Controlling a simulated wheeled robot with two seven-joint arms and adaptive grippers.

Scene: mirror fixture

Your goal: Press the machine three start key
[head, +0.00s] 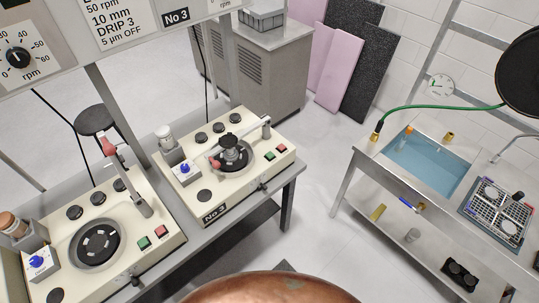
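The right-hand cream polishing machine (232,165) stands on the grey bench, with a plate on its front edge that seems to read No 3 (215,210). On its top right are a green key (269,156) and a red key (282,149) side by side; key lettering is too small to read. Its arm reaches over the dark round platen (232,156). A second cream machine (100,235) at the left has its own green key (144,243) and red key (161,232); its arm is raised. Neither of my grippers is in view, and nothing touches the keys.
A No 3 sign (175,15) hangs on the overhead panel. A steel sink bench (345,190) with a blue basin and green hose stands at the right. Open floor lies between the benches. A rounded copper-coloured surface (270,289), unclear what, fills the bottom centre.

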